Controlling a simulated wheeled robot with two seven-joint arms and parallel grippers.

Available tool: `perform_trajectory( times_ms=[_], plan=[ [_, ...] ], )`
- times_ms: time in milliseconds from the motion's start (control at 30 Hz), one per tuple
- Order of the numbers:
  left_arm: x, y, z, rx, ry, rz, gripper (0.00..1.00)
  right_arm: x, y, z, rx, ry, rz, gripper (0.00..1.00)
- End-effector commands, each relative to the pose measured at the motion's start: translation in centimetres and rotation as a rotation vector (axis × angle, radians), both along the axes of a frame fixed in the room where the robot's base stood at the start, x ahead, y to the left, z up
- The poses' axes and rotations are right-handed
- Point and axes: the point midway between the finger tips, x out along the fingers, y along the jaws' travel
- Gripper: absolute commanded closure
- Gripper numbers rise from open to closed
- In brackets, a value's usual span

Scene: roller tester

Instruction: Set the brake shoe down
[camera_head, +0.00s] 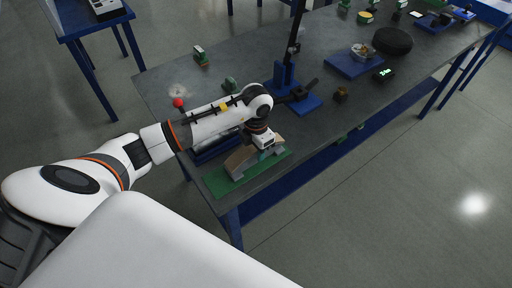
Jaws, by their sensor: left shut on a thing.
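My left arm reaches in from the left over the dark grey workbench. My left gripper (266,153) points down near the bench's front left corner. It is shut on the brake shoe (240,160), a brownish curved piece. The shoe is at or just above a green mat (222,186); I cannot tell whether it touches. The fingertips and part of the shoe are hidden by the gripper body. My right gripper is not in view.
A blue-based stand with a lever (285,76) is behind my gripper. A red knob (179,102) and small green items (200,56) are at the left. A blue tray (345,66) and a black disc (392,41) lie farther back. Bare bench (300,135) is right of the mat.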

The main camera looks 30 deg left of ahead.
Motion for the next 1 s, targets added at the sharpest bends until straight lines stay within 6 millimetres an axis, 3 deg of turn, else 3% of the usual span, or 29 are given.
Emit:
perform_trajectory(
  times_ms=[33, 67, 200, 567, 667, 1000],
  plan=[
    [0.0, 0.0, -0.2, 0.0, -0.002, 0.0, 0.94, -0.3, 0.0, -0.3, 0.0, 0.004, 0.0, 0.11],
    [0.0, 0.0, -0.2, 0.001, 0.0, 0.0, 0.59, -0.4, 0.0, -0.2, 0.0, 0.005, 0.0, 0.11],
    [0.0, 0.0, -0.1, 0.0, 0.0, 0.0, 0.4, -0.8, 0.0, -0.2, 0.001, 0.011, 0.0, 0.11],
    [0.1, 0.0, 0.5, 0.0, -0.002, 0.0, 0.4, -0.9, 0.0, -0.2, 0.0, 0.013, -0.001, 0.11],
    [0.1, 0.1, 1.8, 0.001, -0.005, -0.001, 0.4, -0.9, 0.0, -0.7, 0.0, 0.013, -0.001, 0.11],
    [0.2, 0.0, 9.0, 0.0, -0.007, -0.001, 0.4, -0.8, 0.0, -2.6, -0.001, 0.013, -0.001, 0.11]
  ],
)
